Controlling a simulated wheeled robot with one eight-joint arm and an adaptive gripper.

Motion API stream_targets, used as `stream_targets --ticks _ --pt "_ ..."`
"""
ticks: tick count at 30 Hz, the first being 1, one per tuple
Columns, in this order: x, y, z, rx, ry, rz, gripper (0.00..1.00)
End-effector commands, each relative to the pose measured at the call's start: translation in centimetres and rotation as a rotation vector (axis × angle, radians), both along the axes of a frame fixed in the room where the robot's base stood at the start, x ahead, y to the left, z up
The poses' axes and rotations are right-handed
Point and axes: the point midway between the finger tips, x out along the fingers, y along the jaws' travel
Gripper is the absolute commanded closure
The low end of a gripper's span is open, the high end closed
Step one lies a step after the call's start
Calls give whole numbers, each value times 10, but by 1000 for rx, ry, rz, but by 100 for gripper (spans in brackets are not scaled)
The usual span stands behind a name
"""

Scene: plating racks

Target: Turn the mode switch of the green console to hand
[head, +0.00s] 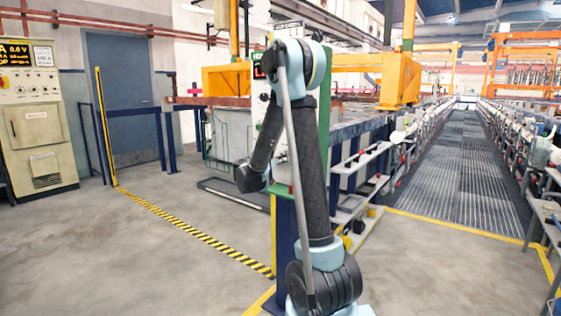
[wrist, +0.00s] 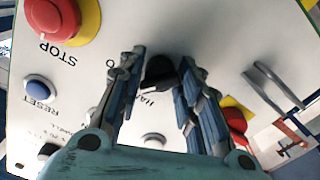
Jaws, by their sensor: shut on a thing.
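The green console shows in the head view as a green edge (head: 323,140) and a pale front, largely hidden behind my arm. In the wrist view its white panel (wrist: 215,40) fills most of the picture, with the lettering upside down. The black mode switch (wrist: 160,72) is between the two fingers of my gripper (wrist: 161,58), which is shut on it. An "O" mark is to the left of the switch and the word HAND is just below it in the picture. The switch's exact pointing is hidden by the fingers.
On the panel, a red stop button (wrist: 52,18) on yellow and a blue reset button (wrist: 38,88) lie left. A metal handle (wrist: 272,86) and another red button (wrist: 235,120) lie right. A beige cabinet (head: 35,120) stands far left. The floor at left is clear.

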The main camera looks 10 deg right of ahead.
Motion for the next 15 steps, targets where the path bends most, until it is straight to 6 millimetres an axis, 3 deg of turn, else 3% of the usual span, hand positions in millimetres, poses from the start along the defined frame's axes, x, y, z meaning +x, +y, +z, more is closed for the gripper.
stream_targets --ticks 15 --pt "3 3 1 -320 329 10 91"
